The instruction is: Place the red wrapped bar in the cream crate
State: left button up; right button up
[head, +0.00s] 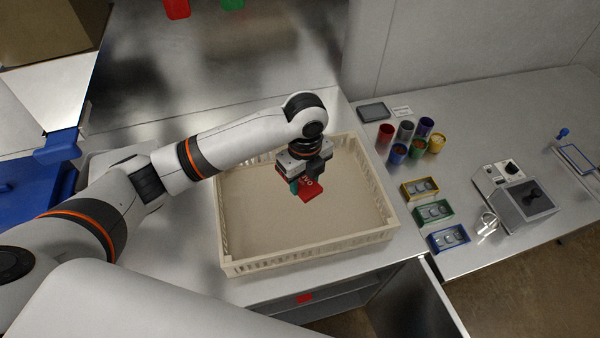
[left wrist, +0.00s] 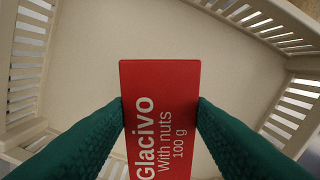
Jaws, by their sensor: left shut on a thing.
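The red wrapped bar (head: 309,190) is held by my left gripper (head: 300,183) over the inside of the cream crate (head: 310,250). In the left wrist view the bar (left wrist: 160,85) shows the print "Glacivo With nuts 100 g". The green fingers of my left gripper (left wrist: 161,110) press on both of its long sides. The slatted crate walls (left wrist: 28,60) and its bare floor show around and beyond the bar. The crate looks empty otherwise. The bar's height above the crate floor is hard to tell. My right gripper is not in view.
Right of the crate stand several coloured cups (head: 405,140), small blue, green and yellow trays (head: 433,211) and a grey machine (head: 520,195). Below the crate's front is an open cabinet with its door (head: 415,295) swung out. A blue bin (head: 35,185) is at the left.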

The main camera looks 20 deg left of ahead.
aim_at(305, 188)
pick_arm(q)
jog(key=shift+w, duration=0.1)
jog(key=f, duration=0.1)
jog(key=s+f+p, duration=0.1)
jog(key=f, duration=0.1)
jog(key=shift+s+d+f, duration=0.25)
jog(key=f, duration=0.3)
jog(key=f+p, duration=0.1)
jog(key=f, duration=0.1)
jog(key=shift+w+a+f, duration=0.1)
jog(key=shift+w+f, duration=0.05)
jog(key=shift+w, duration=0.15)
jog(key=shift+f, duration=0.15)
jog(key=shift+f, duration=0.2)
jog(key=o, duration=1)
